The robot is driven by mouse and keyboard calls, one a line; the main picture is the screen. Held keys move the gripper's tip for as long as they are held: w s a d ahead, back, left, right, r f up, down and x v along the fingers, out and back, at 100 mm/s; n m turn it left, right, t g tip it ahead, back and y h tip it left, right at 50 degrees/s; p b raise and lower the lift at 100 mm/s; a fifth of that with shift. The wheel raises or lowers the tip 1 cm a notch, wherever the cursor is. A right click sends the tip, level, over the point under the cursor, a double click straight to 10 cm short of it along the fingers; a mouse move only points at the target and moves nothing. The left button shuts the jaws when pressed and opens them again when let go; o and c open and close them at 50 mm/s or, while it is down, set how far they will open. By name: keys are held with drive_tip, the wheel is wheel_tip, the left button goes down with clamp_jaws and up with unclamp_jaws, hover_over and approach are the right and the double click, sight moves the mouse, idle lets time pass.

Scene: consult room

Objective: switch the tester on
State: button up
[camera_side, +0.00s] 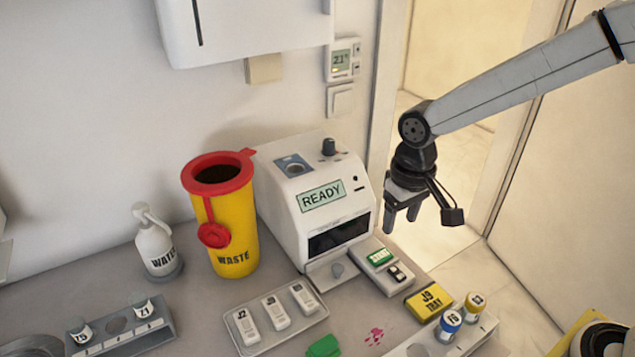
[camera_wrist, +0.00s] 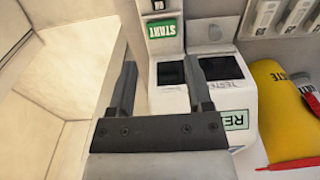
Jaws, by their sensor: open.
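The tester (camera_side: 290,215) is a white box on the counter with a pale green display reading READY (camera_side: 322,195) and a black knob (camera_side: 328,146) on top. A small grey panel (camera_side: 370,246) at its front right carries a green START button (camera_side: 379,257) and a black-and-white rocker switch (camera_side: 399,273). My gripper (camera_side: 401,222) is open and empty in the air, above and to the right of the panel. In the wrist view the START button (camera_wrist: 163,30) lies beyond my fingertips (camera_wrist: 160,65). The switch (camera_wrist: 157,5) is cut by the top edge there.
A yellow waste bin (camera_side: 232,240) and a water bottle (camera_side: 157,245) stand left of the tester. In front are a grey tray of labelled cassettes (camera_side: 315,312), a yellow J9 tray block (camera_side: 429,299) and a rack with capped vials (camera_side: 450,320).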

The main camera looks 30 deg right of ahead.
sight(402, 277)
drive_tip(key=s+f, duration=0.3)
drive_tip(key=shift+s+f, duration=0.1)
drive_tip(key=shift+f, duration=0.1)
drive_tip(key=shift+f, duration=0.1)
drive_tip(key=shift+f, duration=3.75)
clamp_jaws()
